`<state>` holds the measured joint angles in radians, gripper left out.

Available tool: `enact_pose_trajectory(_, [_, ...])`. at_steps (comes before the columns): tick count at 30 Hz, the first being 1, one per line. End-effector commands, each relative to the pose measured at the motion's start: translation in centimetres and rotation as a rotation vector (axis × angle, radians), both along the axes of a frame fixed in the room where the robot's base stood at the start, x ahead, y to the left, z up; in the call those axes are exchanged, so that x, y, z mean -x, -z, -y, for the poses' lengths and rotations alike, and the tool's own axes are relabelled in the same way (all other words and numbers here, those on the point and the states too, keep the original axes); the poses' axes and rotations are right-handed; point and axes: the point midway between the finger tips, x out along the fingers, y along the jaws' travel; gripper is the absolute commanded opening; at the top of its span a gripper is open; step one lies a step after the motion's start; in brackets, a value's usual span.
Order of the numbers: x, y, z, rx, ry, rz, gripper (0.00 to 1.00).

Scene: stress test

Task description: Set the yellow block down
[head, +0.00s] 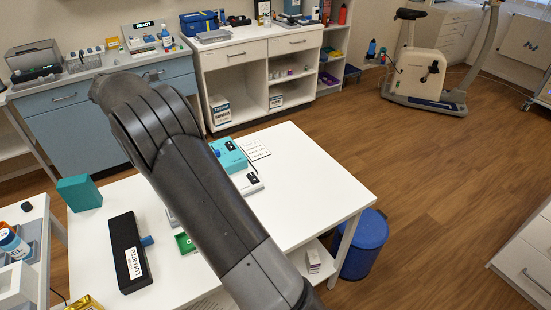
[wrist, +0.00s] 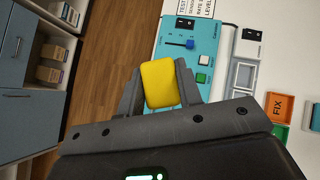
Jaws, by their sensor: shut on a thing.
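The yellow block (wrist: 160,84) shows in the wrist view, clasped between the two fingers of my gripper (wrist: 158,88). My gripper is shut on it. In the wrist view the block lies over the edge of a teal control box (wrist: 196,62), with floor to its left; I cannot tell its height or whether it touches anything. In the head view my arm crosses the middle of the picture and hides part of the white table (head: 318,182); the block and the fingers are not visible there.
The teal box has a blue slider (wrist: 188,44) and a green button (wrist: 202,78). An orange tray marked FIX (wrist: 278,107) lies right of it. A black labelled box (head: 128,252) and a teal block (head: 79,193) are on the table's left. The table's right part is clear.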

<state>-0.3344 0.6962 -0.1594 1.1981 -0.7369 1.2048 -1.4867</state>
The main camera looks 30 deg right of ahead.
Motion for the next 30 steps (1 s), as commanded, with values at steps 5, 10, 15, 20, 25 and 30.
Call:
enact_pose_trajectory(5, [1.7,0.0,10.2,-0.001,0.156,0.000,0.07])
enact_pose_trajectory(10, [4.5,0.0,19.1,-0.003,0.300,0.002,0.07])
enact_pose_trajectory(15, [8.6,0.1,27.6,-0.004,0.448,0.002,0.07])
enact_pose_trajectory(20, [13.0,0.3,34.3,-0.006,0.576,0.002,0.07])
enact_pose_trajectory(25, [16.9,0.4,39.1,-0.007,0.676,0.002,0.07])
enact_pose_trajectory(30, [19.7,0.4,41.9,-0.008,0.741,0.004,0.07])
